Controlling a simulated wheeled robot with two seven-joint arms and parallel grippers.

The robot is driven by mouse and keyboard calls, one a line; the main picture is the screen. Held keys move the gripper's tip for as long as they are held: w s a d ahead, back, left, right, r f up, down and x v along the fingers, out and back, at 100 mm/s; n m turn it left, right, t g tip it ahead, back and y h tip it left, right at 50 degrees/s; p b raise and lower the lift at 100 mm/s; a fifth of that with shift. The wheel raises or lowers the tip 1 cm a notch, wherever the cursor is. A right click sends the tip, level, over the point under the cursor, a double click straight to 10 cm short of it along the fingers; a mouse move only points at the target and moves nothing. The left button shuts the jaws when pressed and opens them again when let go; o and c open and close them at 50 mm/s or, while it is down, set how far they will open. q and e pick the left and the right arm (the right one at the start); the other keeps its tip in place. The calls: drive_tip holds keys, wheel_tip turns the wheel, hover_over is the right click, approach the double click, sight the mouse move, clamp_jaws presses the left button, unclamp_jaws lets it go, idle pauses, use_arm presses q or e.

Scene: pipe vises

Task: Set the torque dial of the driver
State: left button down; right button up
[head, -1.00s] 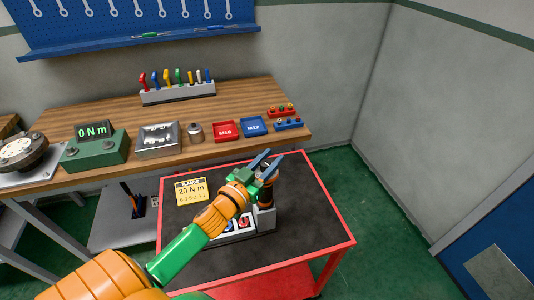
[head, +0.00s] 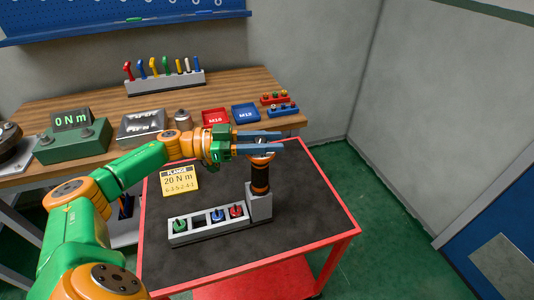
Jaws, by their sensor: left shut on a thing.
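The driver (head: 260,178), black with orange bands, stands upright in the grey holder (head: 260,203) on the cart. Its top end, a pale round part (head: 263,157), shows just under the fingers; any dial marks are too small to read. My left gripper (head: 272,141) reaches in level from the left and is shut on the top of the driver, its two long blue-grey fingers on either side. A yellow card (head: 180,181) on the cart reads "FLANGE 20 N m" with a smaller row of digits. A green box (head: 70,141) on the bench displays "0 N m". My right gripper is not in view.
A grey rack (head: 207,232) joined to the holder carries green, blue and red pieces. The red-edged cart (head: 300,262) has bare dark top around it. Red (head: 215,118) and blue (head: 245,113) trays lie on the wooden bench behind.

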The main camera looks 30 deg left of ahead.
use_arm(q)
drive_tip(key=m+g+b, duration=0.1)
drive_tip(key=m+g+h+b, duration=0.1)
drive_tip(key=f+g+b, duration=0.1)
drive_tip(key=shift+s+d+m+g+h, duration=0.2)
drive_tip(key=shift+d+m+g+h, duration=0.1)
drive_tip(key=shift+m+h, duration=0.1)
drive_tip(key=shift+s+r+m+g+h+b, duration=0.15)
drive_tip(key=shift+m+g+h+b, duration=0.1)
drive_tip(key=shift+m+g+b, duration=0.55)
drive_tip(key=shift+s+r+m+g+h+b, duration=0.15)
drive_tip(key=shift+m+g+h+b, duration=0.2)
drive_tip(key=shift+g+b, duration=0.75)
drive_tip(key=c, duration=0.5)
unclamp_jaws()
drive_tip(key=shift+c, duration=0.2)
drive_tip(key=shift+d, duration=0.1)
drive_tip(key=shift+r, duration=0.1)
